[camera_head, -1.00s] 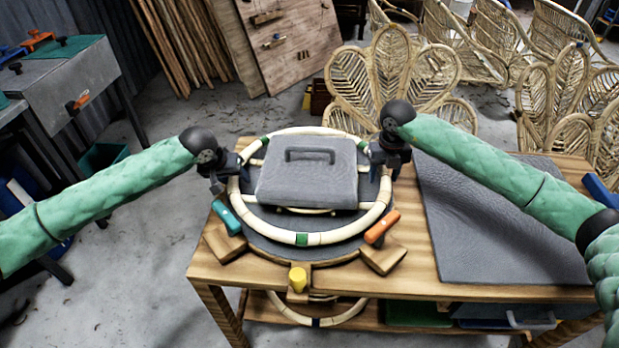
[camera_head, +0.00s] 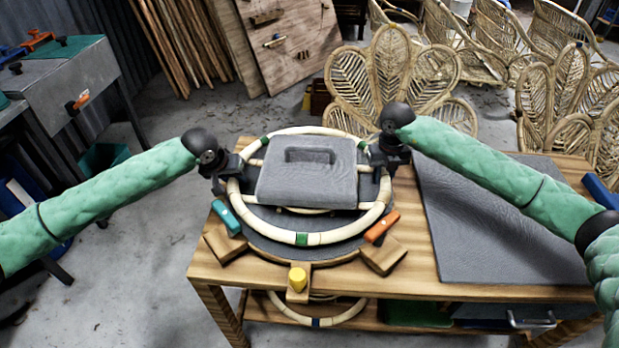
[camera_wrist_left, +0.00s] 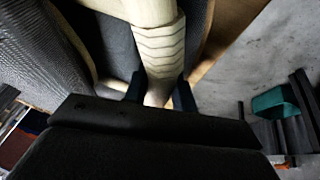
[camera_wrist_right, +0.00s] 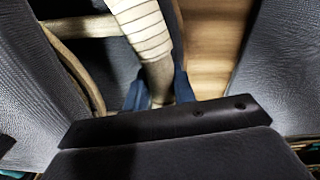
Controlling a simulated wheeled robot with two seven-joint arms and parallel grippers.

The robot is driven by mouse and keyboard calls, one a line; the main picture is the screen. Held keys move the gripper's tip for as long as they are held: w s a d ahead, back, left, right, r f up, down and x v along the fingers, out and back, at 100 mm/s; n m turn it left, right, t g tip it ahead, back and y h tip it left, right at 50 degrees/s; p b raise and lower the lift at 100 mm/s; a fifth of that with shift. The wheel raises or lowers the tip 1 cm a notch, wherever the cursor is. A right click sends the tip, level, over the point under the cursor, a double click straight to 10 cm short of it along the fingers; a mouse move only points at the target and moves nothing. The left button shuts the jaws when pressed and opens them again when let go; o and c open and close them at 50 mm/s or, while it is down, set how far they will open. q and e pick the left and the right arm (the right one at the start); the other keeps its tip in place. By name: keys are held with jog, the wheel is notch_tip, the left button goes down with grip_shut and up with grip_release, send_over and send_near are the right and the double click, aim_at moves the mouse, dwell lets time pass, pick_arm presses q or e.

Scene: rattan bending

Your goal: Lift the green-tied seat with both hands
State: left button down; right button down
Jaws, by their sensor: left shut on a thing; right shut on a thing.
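The green-tied seat (camera_head: 335,236) is a pale round rattan ring with green bindings at its front and back, around a grey block (camera_head: 307,188) with a recessed handle. It sits over a dark round board (camera_head: 268,246); I cannot tell whether it touches the board. My left gripper (camera_head: 222,182) is shut on the ring's left side. The left wrist view shows the bound rattan (camera_wrist_left: 160,48) between its fingers (camera_wrist_left: 158,98). My right gripper (camera_head: 384,168) is shut on the ring's right side, with wrapped rattan (camera_wrist_right: 147,35) between its fingers (camera_wrist_right: 160,98).
A teal clamp (camera_head: 226,217), an orange clamp (camera_head: 382,226) and a yellow knob (camera_head: 298,280) surround the board on the wooden table (camera_head: 430,272). A grey mat (camera_head: 500,225) lies right. Another rattan ring (camera_head: 318,321) is on the lower shelf. Rattan chairs stand behind.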

pick_arm(q)
jog(key=shift+r, duration=0.25)
pick_arm(e)
jog(key=shift+r, duration=0.25)
